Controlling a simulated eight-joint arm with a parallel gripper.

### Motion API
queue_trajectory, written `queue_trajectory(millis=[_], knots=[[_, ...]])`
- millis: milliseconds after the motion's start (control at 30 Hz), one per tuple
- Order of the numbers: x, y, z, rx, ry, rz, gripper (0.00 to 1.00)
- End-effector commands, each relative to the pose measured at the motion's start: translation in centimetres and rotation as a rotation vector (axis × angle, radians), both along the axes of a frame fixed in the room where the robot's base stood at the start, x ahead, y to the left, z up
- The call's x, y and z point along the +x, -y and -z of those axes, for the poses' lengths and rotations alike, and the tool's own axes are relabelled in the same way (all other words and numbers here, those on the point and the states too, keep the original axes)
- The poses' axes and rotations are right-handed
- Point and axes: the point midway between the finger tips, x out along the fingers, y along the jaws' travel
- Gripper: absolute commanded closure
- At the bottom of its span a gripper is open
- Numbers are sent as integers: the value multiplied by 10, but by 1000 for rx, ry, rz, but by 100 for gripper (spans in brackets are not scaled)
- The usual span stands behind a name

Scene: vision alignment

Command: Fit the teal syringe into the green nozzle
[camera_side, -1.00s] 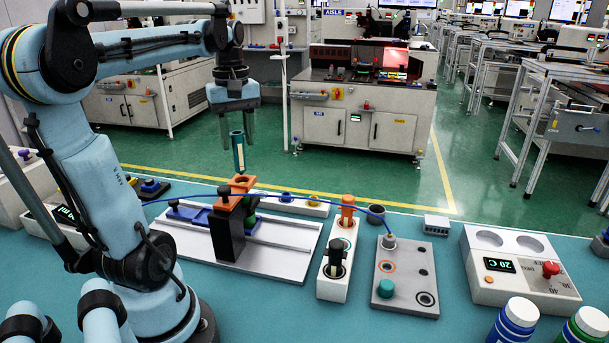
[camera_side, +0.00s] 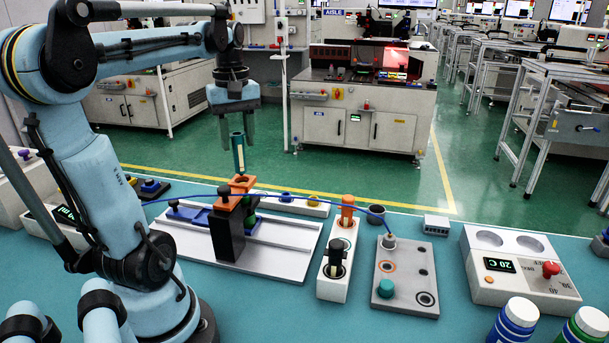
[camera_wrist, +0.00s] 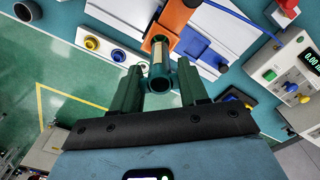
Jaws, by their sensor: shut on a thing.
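My gripper (camera_side: 238,138) points down and is shut on the teal syringe (camera_side: 239,158), which hangs upright between its fingers. In the wrist view the syringe (camera_wrist: 161,78) shows its open round top between the fingers of my gripper (camera_wrist: 160,88). The syringe's lower end is above the orange holder (camera_side: 243,184), with a small gap in the side view. The green nozzle (camera_side: 251,204) shows partly under the orange holder, beside a black post. The post and holder hide much of it. Exact alignment of syringe and nozzle cannot be told.
The black post (camera_side: 228,236) stands on a white plate (camera_side: 285,255) with a blue block (camera_side: 187,214). A blue tube (camera_side: 320,201) arches right to a grey panel (camera_side: 408,262). A white rack (camera_side: 333,285) stands between them. The air around the syringe is clear.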

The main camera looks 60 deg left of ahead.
Motion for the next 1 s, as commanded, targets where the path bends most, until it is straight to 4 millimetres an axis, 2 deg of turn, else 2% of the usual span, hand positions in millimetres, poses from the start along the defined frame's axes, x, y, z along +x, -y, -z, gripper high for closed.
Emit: queue_trajectory(millis=[1000], knots=[[0, 0, 27, 0, 0, 0, 86]])
